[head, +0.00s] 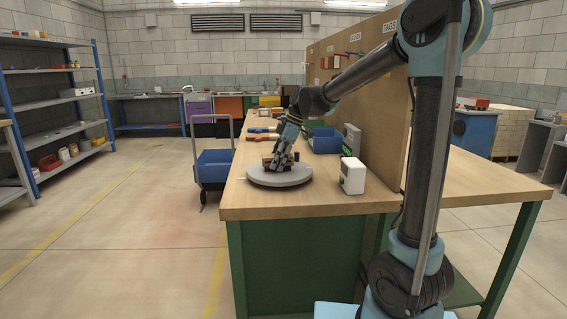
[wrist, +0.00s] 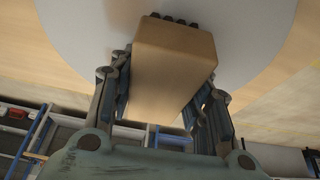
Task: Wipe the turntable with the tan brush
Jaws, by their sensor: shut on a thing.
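The turntable (head: 279,178) is a round grey disc lying near the left edge of the workbench. It also fills the top of the wrist view (wrist: 260,45) as a pale disc. My gripper (head: 283,160) is over the turntable, pointing down. In the wrist view my gripper (wrist: 168,95) has its two fingers on either side of the tan brush (wrist: 172,62), a block with a tan back and dark bristle tufts at its far end. The brush is at or just above the disc; contact is hard to tell. In the head view the fingers partly hide the brush.
A white box (head: 352,176) stands right of the turntable on the workbench (head: 300,206). A blue bin (head: 326,141) and a grey upright item (head: 351,139) stand behind, beside the pegboard (head: 375,90). Brushes or tools (head: 262,134) lie farther back. A blue cart (head: 213,166) stands left.

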